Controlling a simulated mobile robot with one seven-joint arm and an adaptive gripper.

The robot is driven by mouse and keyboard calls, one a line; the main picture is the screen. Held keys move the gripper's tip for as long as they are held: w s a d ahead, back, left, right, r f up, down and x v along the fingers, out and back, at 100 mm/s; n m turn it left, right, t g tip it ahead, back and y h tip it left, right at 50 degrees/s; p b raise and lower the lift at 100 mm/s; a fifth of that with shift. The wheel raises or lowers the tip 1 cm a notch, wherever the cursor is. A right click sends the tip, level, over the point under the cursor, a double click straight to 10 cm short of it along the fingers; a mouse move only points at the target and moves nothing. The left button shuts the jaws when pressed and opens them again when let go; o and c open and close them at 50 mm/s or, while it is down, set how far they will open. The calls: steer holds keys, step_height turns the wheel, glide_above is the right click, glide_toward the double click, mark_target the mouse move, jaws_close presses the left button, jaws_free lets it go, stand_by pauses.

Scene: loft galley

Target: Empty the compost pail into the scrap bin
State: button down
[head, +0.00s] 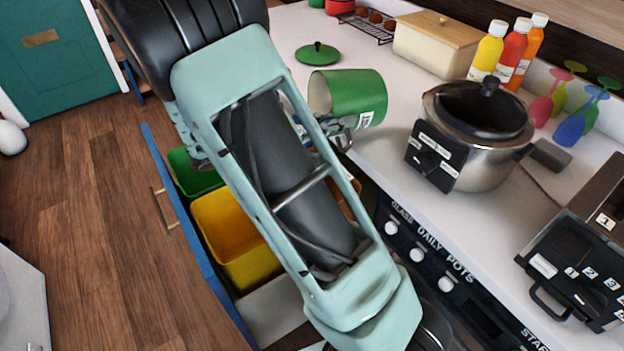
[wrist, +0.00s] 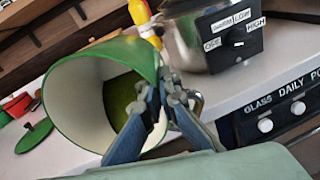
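The compost pail (head: 357,92) is green outside and pale inside, with a white label. It is tipped on its side above the counter's edge, its mouth facing left toward the open drawer. In the wrist view the pail (wrist: 92,100) shows olive-green matter or floor deep inside; I cannot tell which. My gripper (wrist: 160,88) is shut on the pail's rim, one finger inside and one outside. In the head view my arm hides most of my gripper (head: 338,138). A green bin (head: 190,173) and a yellow bin (head: 235,235) sit in the drawer; which is the scrap bin is unclear.
The blue-fronted drawer (head: 195,240) stands open; my arm covers part of it. A green lid (head: 318,53) lies on the counter.

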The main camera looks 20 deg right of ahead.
mark_target(328, 134)
steer(key=shift+w+a+f+h+b, duration=0.1)
steer(key=shift+a+f+h+b, duration=0.7)
steer(key=shift+h+b, duration=0.25)
steer(key=shift+a+f+h+b, duration=0.7)
steer(key=shift+h+b, duration=0.2)
steer(key=shift+h, duration=0.15)
stand_by(2.6)
steer(key=shift+a+f+h+b, duration=0.1)
steer(key=shift+a+h+b, duration=0.35)
steer(key=shift+h, duration=0.45)
stand_by(1.6)
steer(key=shift+a+f+h+b, duration=0.4)
steer(key=shift+f, duration=0.05)
stand_by(0.4)
